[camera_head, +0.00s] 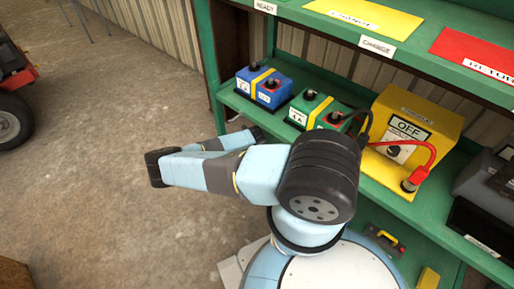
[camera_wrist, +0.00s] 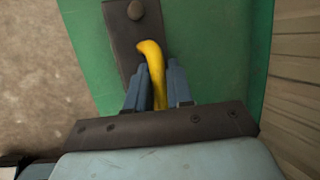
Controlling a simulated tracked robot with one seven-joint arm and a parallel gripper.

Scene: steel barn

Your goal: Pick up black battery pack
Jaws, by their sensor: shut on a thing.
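In the wrist view my gripper (camera_wrist: 158,75) is shut on a yellow curved strap or handle (camera_wrist: 151,52). It rises from a narrow dark body with a round knob, which looks like the black battery pack (camera_wrist: 121,40). The pack is over a green surface, and its lower part is hidden by my gripper. I cannot tell whether it rests on the surface or is lifted. In the head view my arm hides the gripper and most of the pack; a small dark part shows at the shelf's front edge.
On the green shelf (camera_head: 232,98) stand a blue battery (camera_head: 268,94), a green battery (camera_head: 298,114) and a yellow charger box (camera_head: 400,125) with black and red cables. Dark equipment (camera_head: 490,185) is at far right. A red vehicle (camera_head: 12,70) stands far left. The concrete floor (camera_head: 120,85) between is clear.

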